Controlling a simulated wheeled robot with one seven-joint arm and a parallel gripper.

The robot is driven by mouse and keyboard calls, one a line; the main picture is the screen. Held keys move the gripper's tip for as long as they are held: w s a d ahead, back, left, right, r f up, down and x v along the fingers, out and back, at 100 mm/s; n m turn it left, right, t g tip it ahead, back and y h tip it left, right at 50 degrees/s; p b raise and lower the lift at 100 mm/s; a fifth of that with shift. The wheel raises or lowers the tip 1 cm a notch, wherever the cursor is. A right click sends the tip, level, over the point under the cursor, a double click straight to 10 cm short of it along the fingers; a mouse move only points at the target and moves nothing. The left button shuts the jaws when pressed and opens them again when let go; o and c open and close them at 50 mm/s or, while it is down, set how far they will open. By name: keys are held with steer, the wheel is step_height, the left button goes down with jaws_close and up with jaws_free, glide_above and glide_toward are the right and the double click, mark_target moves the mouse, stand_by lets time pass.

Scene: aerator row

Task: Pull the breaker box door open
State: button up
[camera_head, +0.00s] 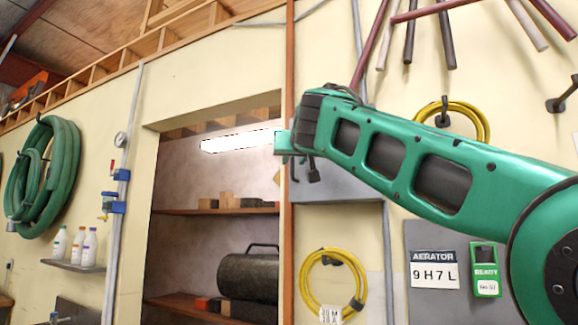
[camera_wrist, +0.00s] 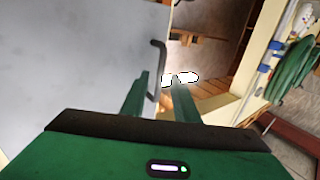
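The breaker box (camera_head: 345,187) is a grey box on the cream wall in the head view, partly hidden behind my arm. Its flat grey door (camera_wrist: 75,60) fills the left of the wrist view. A dark bar handle (camera_wrist: 160,57) stands at the door's right edge. My gripper (camera_wrist: 161,80) has its two green fingers apart, with a gap between them. The handle's lower end shows in that gap, closer to the left finger; I cannot tell whether they touch. In the head view my gripper (camera_head: 283,145) is beside the box's left edge. I see no opening at the door.
Left of the box is a recess with wooden shelves (camera_head: 222,211) and a dark canister (camera_head: 248,277). Yellow hose coils hang above (camera_head: 462,108) and below (camera_head: 329,282) the box. A green hose (camera_head: 62,175) hangs far left. An aerator sign (camera_head: 434,270) is lower right.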

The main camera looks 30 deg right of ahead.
steer(key=shift+x, duration=0.75)
steer(key=shift+c, duration=0.6)
